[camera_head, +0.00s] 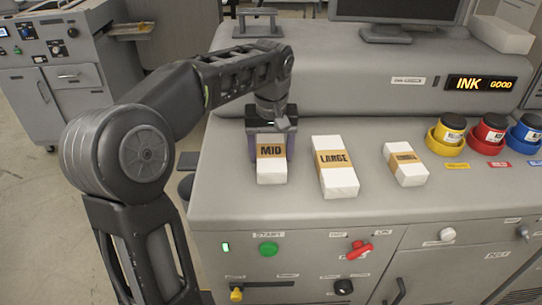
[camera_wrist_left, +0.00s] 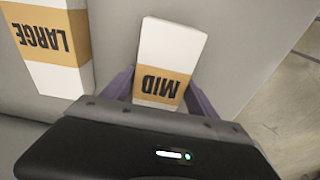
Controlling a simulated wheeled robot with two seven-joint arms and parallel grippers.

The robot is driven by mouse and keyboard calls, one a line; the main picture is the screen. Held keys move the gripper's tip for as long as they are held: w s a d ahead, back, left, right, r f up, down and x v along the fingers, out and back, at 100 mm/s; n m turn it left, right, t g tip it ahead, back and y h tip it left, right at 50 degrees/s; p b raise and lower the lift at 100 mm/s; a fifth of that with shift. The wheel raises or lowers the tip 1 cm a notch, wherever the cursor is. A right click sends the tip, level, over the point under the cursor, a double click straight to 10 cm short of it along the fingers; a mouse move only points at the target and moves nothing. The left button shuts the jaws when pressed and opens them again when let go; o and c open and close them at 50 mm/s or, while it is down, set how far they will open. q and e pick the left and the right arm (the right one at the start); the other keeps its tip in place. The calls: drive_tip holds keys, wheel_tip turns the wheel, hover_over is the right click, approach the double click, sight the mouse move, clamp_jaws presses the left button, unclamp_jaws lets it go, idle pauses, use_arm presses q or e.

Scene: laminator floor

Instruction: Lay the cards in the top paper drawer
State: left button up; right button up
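Three white card packs with brown paper bands lie on the grey machine top. The MID pack (camera_head: 271,172) is at the left, the LARGE pack (camera_head: 335,168) is in the middle, and a smaller pack (camera_head: 405,163) with an unreadable band is at the right. My left gripper (camera_head: 271,150) reaches down over the MID pack, its purple fingers on either side. In the left wrist view the MID pack (camera_wrist_left: 168,55) sits between the fingers, which look open, with little gap. The LARGE pack (camera_wrist_left: 50,40) is beside it. My right gripper is out of view. I cannot identify the top paper drawer.
Yellow, red and blue ink pots (camera_head: 489,134) stand at the right. A monitor (camera_head: 396,18) is behind. The machine front has a green button (camera_head: 268,249) and a red handle (camera_head: 359,249). Another grey machine (camera_head: 65,75) stands at the left across open floor.

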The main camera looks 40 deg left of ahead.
sight(271, 150)
use_arm(q)
clamp_jaws()
idle(0.5)
drive_tip(key=shift+r, duration=0.1)
drive_tip(key=shift+d+r+b, duration=0.1)
drive_tip(key=shift+r+b, duration=0.05)
drive_tip(key=shift+b, duration=0.15)
drive_tip(key=shift+s+r, duration=0.1)
drive_tip(key=shift+r, duration=0.25)
wheel_tip(271, 150, up, 2)
drive_tip(key=shift+r, duration=0.2)
wheel_tip(271, 150, up, 4)
drive_tip(key=p, duration=0.3)
drive_tip(key=shift+r+p, duration=0.1)
drive_tip(key=shift+p, duration=0.2)
drive_tip(key=s+d, duration=0.1)
drive_tip(key=s+d+b, duration=0.1)
drive_tip(key=shift+s+f, duration=0.35)
drive_tip(key=shift+f, duration=0.05)
drive_tip(key=s+d+p, duration=0.1)
drive_tip(key=s+d, duration=0.9)
drive_tip(key=s, duration=0.3)
drive_tip(key=shift+p, duration=0.35)
